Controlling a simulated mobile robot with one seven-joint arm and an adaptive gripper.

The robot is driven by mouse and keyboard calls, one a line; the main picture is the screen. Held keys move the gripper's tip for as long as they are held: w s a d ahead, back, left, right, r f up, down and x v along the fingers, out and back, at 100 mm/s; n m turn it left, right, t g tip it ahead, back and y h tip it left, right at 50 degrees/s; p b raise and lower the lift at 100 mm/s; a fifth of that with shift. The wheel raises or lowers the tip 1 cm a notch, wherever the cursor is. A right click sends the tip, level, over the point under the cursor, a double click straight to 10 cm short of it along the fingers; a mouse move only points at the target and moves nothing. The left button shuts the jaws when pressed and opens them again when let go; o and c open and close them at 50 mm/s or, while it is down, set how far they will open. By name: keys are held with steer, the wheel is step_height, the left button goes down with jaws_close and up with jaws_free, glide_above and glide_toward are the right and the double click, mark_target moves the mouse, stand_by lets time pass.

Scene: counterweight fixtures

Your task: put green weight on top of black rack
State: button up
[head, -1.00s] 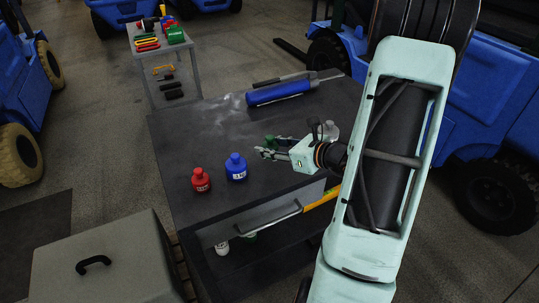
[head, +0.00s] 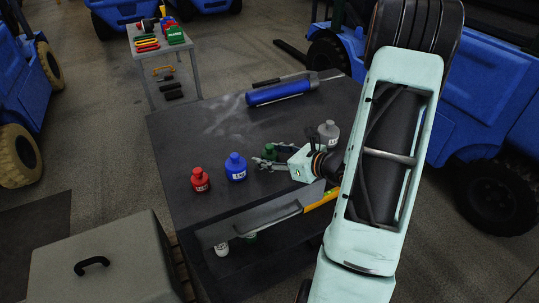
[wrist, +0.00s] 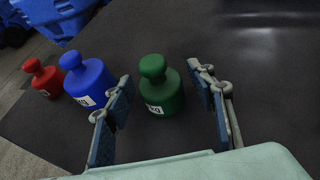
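The green weight (head: 269,152) stands upright on the dark table top, partly behind my gripper in the head view. In the wrist view the green weight (wrist: 160,90) stands between my open fingers, with a visible gap to the right finger. My gripper (head: 261,162) is open and low over the table. I cannot tell whether it touches the weight. No separate black rack is clear; the dark table (head: 200,135), with its drawer and lower shelf, is the only dark stand I make out.
A blue weight (head: 236,168) and a red weight (head: 200,180) stand left of my gripper; the blue one is close to the left finger. A grey weight (head: 329,134) stands behind my wrist. A blue cylinder (head: 280,92) lies at the back. White and green items sit on the lower shelf.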

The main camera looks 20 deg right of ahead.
steer(key=shift+r+p, duration=0.25)
steer(key=shift+p, duration=0.05)
steer(key=v, duration=1.2)
steer(key=shift+f, duration=0.15)
